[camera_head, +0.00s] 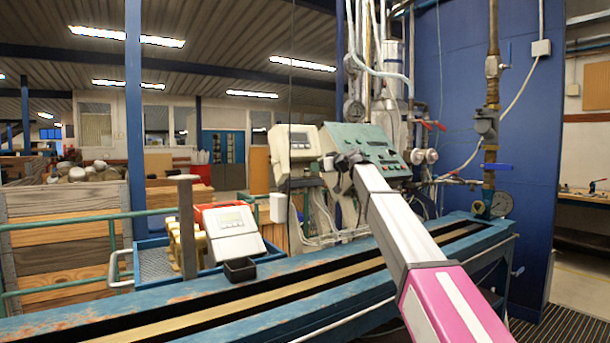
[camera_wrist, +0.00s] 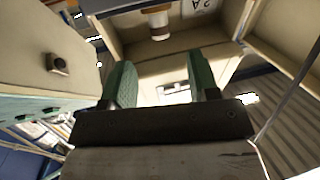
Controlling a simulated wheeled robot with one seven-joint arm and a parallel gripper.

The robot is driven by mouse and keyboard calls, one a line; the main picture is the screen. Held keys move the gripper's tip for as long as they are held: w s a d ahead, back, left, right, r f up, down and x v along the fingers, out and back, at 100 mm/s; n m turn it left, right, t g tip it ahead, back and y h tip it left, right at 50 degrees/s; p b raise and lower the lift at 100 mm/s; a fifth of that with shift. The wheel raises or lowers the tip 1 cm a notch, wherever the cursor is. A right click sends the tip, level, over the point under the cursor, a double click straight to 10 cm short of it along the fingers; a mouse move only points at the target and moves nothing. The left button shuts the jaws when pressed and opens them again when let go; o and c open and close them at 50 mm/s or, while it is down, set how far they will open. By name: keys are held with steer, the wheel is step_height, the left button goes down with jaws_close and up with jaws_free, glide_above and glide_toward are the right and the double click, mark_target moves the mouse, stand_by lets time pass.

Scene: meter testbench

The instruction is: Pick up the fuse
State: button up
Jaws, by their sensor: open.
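The fuse (camera_wrist: 159,20) appears to be the short pale cylinder with a brown band at the top of the wrist view. The fuse is beyond the fingertips, roughly in line with the gap. In the head view my gripper (camera_head: 335,162) is by the beige meter box (camera_head: 292,147) and the green control panel (camera_head: 362,142). I cannot make out the fuse there.
A label reading 2A (camera_wrist: 194,5) is beside the fuse. A beige box with a dark knob (camera_wrist: 57,64) stands close on the left. In the head view, pipes and valves (camera_head: 489,120) rise at right.

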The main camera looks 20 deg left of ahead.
mark_target(307, 173)
steer(key=x, duration=0.8)
steer(key=shift+w+a, duration=0.1)
steer(key=c, duration=1)
